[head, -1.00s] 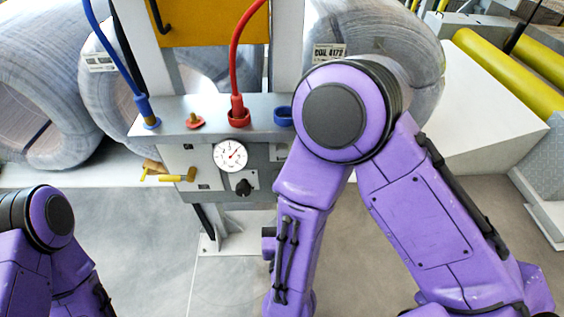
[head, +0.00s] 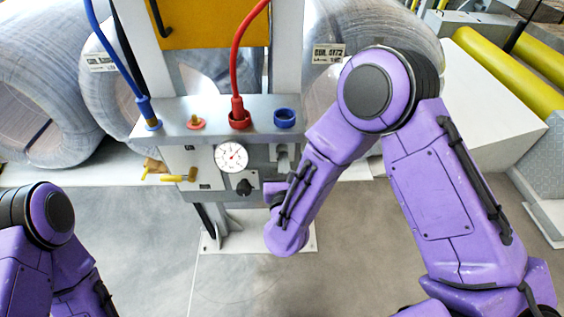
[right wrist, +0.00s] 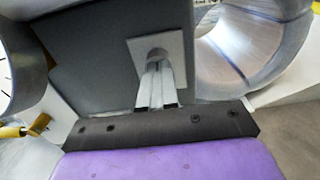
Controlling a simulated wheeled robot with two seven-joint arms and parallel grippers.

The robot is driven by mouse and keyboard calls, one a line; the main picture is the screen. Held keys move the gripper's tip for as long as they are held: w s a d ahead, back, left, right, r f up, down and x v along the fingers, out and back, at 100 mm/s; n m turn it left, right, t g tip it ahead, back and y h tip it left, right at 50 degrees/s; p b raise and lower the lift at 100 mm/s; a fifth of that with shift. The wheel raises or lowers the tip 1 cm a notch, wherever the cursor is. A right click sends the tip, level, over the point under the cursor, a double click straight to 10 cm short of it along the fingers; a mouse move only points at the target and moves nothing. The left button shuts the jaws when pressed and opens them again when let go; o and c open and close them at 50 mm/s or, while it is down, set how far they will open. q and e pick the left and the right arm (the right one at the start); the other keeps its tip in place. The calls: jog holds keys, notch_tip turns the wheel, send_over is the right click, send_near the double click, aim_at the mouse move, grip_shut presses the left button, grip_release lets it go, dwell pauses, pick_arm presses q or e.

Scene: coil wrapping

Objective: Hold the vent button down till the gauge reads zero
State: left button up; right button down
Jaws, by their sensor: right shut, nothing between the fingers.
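In the right wrist view, a round grey button (right wrist: 157,54) sits on a pale square plate (right wrist: 177,48). My right gripper (right wrist: 158,68) is shut and empty, its fingertips at the button; I cannot tell whether they press it. My left gripper is out of view.
A black knob (head: 243,187) and yellow valve handles (head: 180,177) are beside the gauge. A red hose (head: 236,60), a blue hose (head: 110,50) and a blue ring (head: 285,117) are on the box top. Wrapped coils (head: 40,95) stand behind. The floor in front is clear.

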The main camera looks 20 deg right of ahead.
jog(key=shift+b+x, duration=0.4)
jog(key=shift+x, duration=0.5)
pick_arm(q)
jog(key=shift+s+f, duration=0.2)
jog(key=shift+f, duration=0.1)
pick_arm(e)
jog(key=shift+d+r, duration=0.15)
jog(key=shift+r, duration=0.3)
jog(key=shift+w, duration=0.1)
dwell(2.4)
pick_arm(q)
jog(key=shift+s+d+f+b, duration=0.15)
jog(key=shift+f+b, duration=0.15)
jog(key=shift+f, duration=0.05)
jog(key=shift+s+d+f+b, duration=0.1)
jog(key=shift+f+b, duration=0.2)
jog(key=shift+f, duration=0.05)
pick_arm(e)
jog(key=v, duration=1.4)
jog(key=shift+s+a, duration=0.25)
jog(key=shift+s, duration=0.1)
